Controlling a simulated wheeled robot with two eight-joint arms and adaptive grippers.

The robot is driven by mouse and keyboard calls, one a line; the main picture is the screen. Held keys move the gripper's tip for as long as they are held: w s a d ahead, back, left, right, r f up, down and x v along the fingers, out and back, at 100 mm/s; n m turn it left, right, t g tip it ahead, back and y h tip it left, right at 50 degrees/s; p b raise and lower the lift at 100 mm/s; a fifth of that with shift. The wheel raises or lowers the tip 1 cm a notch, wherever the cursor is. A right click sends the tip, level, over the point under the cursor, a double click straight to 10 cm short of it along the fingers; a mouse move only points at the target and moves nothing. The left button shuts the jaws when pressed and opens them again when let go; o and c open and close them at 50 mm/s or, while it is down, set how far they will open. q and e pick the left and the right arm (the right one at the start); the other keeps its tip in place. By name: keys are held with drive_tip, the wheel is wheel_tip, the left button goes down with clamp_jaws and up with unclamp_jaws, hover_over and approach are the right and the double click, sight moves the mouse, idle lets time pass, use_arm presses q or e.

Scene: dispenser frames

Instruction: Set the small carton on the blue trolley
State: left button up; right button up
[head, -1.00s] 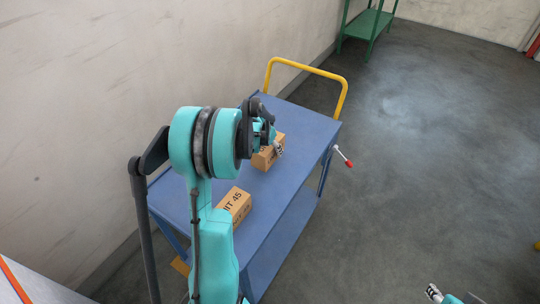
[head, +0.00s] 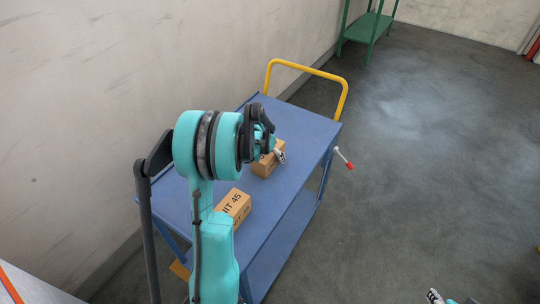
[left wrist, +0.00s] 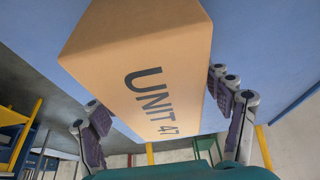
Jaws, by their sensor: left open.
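A small brown carton (head: 264,168) appears to rest on the top deck of the blue trolley (head: 290,190). In the left wrist view the carton (left wrist: 150,70) shows the print "UNIT 47". My left gripper (head: 278,156) is at the carton's upper side in the head view, partly hidden by my wrist. In the left wrist view the left gripper's fingers (left wrist: 165,122) are spread on either side of the carton, open. My right gripper (head: 434,296) shows only at the bottom edge, away from the trolley; its jaws cannot be read.
A second brown carton (head: 234,207) stands nearer on the same deck, partly behind my left arm. The trolley has a yellow push handle (head: 305,68) at its far end and a red-tipped lever (head: 344,158) at its right side. A green shelf (head: 367,27) stands far back. Right-hand floor is clear.

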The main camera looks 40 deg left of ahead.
use_arm(q)
drive_tip(key=p+v, duration=0.4)
drive_tip(key=v, duration=0.7)
drive_tip(key=shift+s+r, duration=0.15)
drive_tip(key=shift+r, duration=0.15)
drive_tip(key=s+d+r+t, duration=0.1)
drive_tip(key=s+d+r, duration=0.15)
drive_tip(key=d, duration=0.45)
drive_tip(key=s+d+r, duration=0.2)
drive_tip(key=d+r, duration=0.2)
drive_tip(key=d, duration=0.4)
drive_tip(key=s+d+m+t, duration=0.1)
drive_tip(key=s+d, duration=1)
drive_tip(key=d, duration=0.2)
drive_tip(key=shift+s+d+r+t, duration=0.2)
drive_tip(key=shift+s+d+t, duration=0.15)
drive_tip(key=shift+d+t, duration=0.05)
